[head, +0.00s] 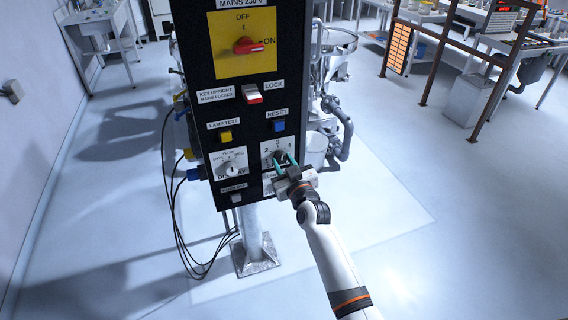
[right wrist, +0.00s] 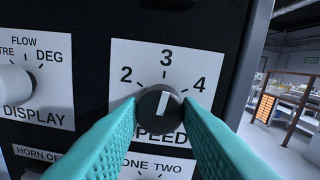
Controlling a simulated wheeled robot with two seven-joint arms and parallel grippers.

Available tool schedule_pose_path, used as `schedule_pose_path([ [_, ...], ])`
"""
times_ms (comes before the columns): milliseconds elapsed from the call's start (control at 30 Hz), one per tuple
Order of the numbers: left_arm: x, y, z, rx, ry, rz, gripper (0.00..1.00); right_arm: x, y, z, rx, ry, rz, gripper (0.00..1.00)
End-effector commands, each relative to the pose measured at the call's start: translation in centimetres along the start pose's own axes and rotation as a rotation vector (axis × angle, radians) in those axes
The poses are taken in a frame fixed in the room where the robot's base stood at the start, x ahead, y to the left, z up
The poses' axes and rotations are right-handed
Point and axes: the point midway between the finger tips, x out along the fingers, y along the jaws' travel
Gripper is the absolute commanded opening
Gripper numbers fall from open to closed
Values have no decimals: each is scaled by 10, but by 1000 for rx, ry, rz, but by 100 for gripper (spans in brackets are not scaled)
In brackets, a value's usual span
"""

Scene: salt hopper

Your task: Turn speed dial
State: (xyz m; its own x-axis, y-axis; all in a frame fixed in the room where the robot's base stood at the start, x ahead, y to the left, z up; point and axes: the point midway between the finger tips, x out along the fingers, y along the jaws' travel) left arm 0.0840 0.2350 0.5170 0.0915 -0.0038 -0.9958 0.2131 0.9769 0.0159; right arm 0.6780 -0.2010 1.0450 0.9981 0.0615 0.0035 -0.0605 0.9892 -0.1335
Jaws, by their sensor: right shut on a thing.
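The speed dial (right wrist: 160,108) is a dark round knob with a white pointer line, on a white plate (right wrist: 125,60) marked 2, 3 and 4 above it and SPEED below. The pointer line stands nearly upright, towards the 3. My right gripper (right wrist: 160,110) has its teal fingers on both sides of the knob and is shut on it. In the head view my right gripper (head: 285,160) reaches the lower right of the black panel (head: 208,130), and its fingers partly cover the dial plate. Lower plate markings are partly hidden by the fingers. My left gripper is not in view.
Left of the dial is the display knob (head: 230,169). Above are the blue reset button (head: 279,126), yellow lamp-test button (head: 226,136), key lock switch (head: 252,94) and red mains switch (head: 248,46). Cables (head: 177,235) hang at the left.

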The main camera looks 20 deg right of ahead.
Motion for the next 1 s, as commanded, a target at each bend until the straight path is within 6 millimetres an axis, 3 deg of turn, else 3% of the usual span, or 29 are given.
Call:
schedule_pose_path([
  [600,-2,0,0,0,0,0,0,0,0,0,558,-15,-5,8],
  [1000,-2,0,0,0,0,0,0,0,1,0,829,-23,-6,8],
])
